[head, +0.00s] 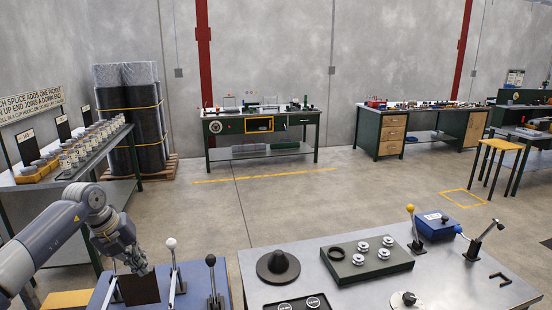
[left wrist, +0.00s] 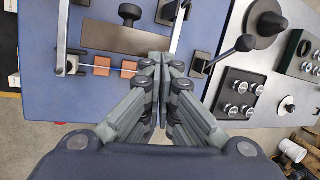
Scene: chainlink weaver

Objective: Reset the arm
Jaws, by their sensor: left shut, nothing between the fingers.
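My left arm comes in from the left in the head view, and its gripper (head: 141,270) hangs over the blue-topped bench (head: 236,293). In the left wrist view the same gripper (left wrist: 161,62) is shut and empty, its fingers together above the blue surface (left wrist: 105,125). Close to the fingertips lie a brown plate (left wrist: 118,39) and reddish-brown blocks (left wrist: 101,66). A white-knobbed lever (head: 172,265) and a black-knobbed lever (head: 213,280) stand just right of the gripper in the head view. My right gripper is not in view.
A grey metal table (head: 330,293) to the right holds a black cone (head: 278,266), a dark tray of round metal parts (head: 345,271) and a yellow-knobbed lever (head: 412,225). The floor beyond (head: 290,212) is clear.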

